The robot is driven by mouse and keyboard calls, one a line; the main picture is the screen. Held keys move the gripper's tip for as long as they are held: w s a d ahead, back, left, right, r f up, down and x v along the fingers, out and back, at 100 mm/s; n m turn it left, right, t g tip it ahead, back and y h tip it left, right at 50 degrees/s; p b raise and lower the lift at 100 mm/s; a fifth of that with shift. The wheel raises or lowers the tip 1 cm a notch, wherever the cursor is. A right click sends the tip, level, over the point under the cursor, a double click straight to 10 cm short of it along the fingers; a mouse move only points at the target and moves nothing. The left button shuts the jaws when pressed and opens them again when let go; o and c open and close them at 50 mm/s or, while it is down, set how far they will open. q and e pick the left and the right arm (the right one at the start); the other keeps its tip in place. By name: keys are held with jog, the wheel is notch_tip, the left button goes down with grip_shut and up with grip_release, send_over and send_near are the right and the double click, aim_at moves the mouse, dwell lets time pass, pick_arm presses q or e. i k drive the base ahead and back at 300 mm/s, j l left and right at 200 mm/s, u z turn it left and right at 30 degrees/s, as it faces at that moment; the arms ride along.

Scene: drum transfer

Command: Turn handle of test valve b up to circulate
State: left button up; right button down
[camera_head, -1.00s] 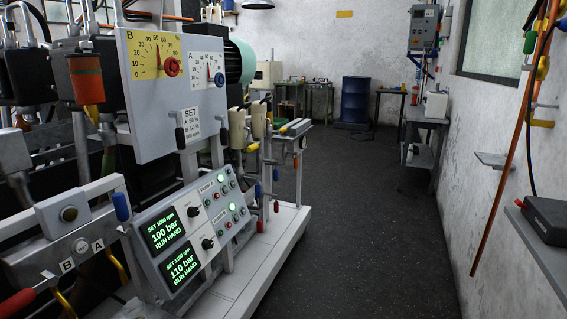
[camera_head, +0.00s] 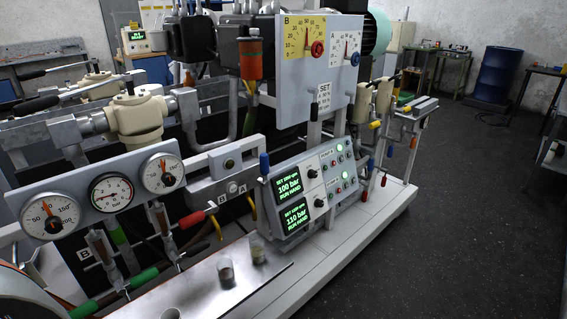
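A grey block with the letters B and A (camera_head: 231,188) sits on the rig left of the pump panel. A red-gripped handle (camera_head: 192,219) sticks out to the left below it, and a yellow handle (camera_head: 251,207) hangs at its right. Another B label (camera_head: 83,254) is on the frame below the gauges, close to a green-gripped handle (camera_head: 142,279) that lies slanted. I cannot tell for sure which handle belongs to test valve b. Neither gripper is in view.
Three round gauges (camera_head: 111,191) stand at left. The pump panel (camera_head: 306,190) reads 100 bar and 110 bar. Two small cups (camera_head: 225,270) (camera_head: 258,250) stand on the metal tray (camera_head: 192,292). A blue drum (camera_head: 498,75) is far back. The floor at right is clear.

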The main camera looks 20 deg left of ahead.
aim_at(193, 219)
jog(key=u, duration=1.4)
